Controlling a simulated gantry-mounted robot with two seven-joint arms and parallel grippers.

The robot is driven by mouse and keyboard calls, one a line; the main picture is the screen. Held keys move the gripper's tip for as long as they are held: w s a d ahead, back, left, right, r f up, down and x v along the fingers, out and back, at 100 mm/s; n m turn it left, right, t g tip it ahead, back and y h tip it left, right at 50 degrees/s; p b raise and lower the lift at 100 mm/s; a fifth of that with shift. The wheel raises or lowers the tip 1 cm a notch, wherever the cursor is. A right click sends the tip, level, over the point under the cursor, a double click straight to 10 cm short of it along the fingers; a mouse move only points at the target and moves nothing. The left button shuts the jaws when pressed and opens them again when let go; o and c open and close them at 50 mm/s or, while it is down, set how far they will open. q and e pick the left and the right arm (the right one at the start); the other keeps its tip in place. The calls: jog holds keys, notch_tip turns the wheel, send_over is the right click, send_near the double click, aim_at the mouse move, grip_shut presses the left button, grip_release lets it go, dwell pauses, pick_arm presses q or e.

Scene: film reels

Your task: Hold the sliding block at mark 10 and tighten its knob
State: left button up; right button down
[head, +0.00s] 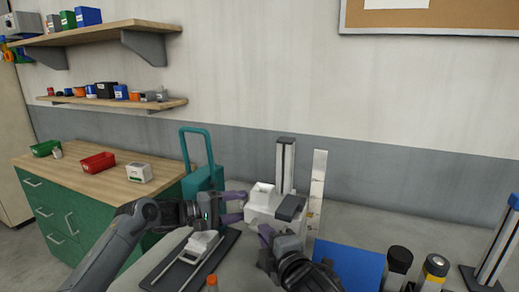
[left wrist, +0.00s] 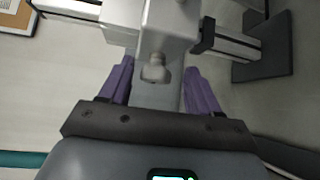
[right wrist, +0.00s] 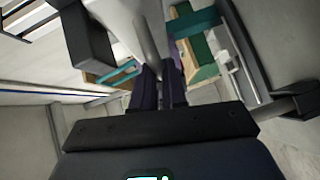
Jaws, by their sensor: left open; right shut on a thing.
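The white sliding block (head: 262,204) sits on the upright grey column (head: 286,158) in the head view. A pale marked scale strip (head: 317,185) stands beside it; its numbers are too small to read. My left gripper (head: 243,207) is open at the block's left side. In the left wrist view, a small rounded grey part (left wrist: 155,70) of the block lies between its spread purple fingers. My right gripper (head: 264,238) is below the block's front. In the right wrist view its fingers are shut on a slim grey rod-like part (right wrist: 148,40) under the block. I cannot tell which part is the knob.
A black-based device (head: 195,250) lies on the table at the front left. A blue panel (head: 352,264), dark jars (head: 398,262) and another upright stand (head: 497,245) are on the right. A teal frame (head: 203,175) stands behind my left gripper. An orange-capped item (head: 212,284) is at the front.

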pick_arm(q)
jog(key=shift+f+v, duration=0.15)
jog(key=shift+v, duration=0.7)
jog(key=shift+f+v, duration=0.15)
jog(key=shift+v, duration=0.7)
pick_arm(e)
jog(key=shift+s+a+r, duration=0.15)
jog(key=shift+r, duration=0.15)
pick_arm(q)
jog(key=shift+r, duration=2.95)
pick_arm(e)
jog(key=c, duration=1.1)
grip_release()
jog(key=shift+f, duration=0.15)
pick_arm(q)
jog(key=shift+r, duration=0.1)
